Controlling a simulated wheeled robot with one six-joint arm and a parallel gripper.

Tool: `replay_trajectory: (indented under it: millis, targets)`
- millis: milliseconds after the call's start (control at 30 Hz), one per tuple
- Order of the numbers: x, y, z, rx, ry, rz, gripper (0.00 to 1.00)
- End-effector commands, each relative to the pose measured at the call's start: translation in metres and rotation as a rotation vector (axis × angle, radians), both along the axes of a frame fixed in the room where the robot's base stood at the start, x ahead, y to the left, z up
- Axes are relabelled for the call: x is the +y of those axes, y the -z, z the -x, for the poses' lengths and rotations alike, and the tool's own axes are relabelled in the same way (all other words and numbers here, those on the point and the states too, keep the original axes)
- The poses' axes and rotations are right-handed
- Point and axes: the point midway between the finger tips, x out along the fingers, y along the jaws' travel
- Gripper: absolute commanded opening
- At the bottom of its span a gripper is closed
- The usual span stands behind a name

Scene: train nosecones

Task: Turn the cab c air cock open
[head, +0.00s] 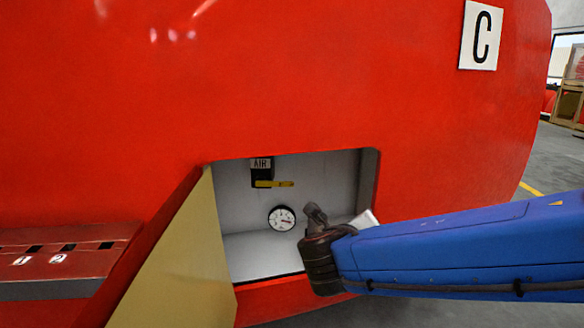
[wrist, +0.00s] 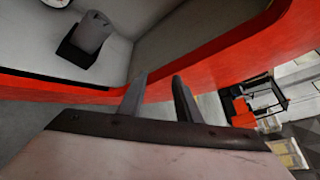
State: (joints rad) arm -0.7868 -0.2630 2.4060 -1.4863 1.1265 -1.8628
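The cab C air cock is in a recess of the red nosecone in the head view. It has a yellow handle (head: 274,184) lying roughly level and pointing right, under a black body (head: 261,175) with an AIR label (head: 261,163). My gripper (head: 315,212) is at the lower right of the recess opening, below and right of the handle and apart from it. In the wrist view my gripper's two dark fingers (wrist: 160,82) stand apart with nothing between them. The yellow handle does not show in the wrist view.
A round gauge (head: 282,218) sits below the cock. A pale yellow panel (head: 185,260) stands at the recess's left. A grey piece with a dark base (wrist: 88,38) is near the fingers. The recess's red edge (wrist: 230,55) runs beside them.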

Motion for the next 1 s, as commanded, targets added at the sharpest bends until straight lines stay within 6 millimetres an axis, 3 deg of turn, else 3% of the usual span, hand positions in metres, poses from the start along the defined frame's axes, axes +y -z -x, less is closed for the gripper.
replay_trajectory:
  millis: [33,200,400,633,800,967,1000]
  targets:
    - [-0.028,0.005,0.008,-0.009,0.094,-0.122,0.31]
    - [-0.095,0.031,0.045,-0.07,0.426,-0.543,0.31]
    - [-0.145,0.061,0.097,-0.211,0.844,-1.015,0.31]
    - [-0.165,0.088,0.157,-0.45,1.352,-1.516,0.31]
    - [-0.161,0.101,0.193,-0.674,1.743,-1.849,0.31]
    - [-0.148,0.104,0.216,-0.892,2.095,-2.108,0.31]
    - [-0.145,0.104,0.219,0.905,-2.09,2.076,0.31]
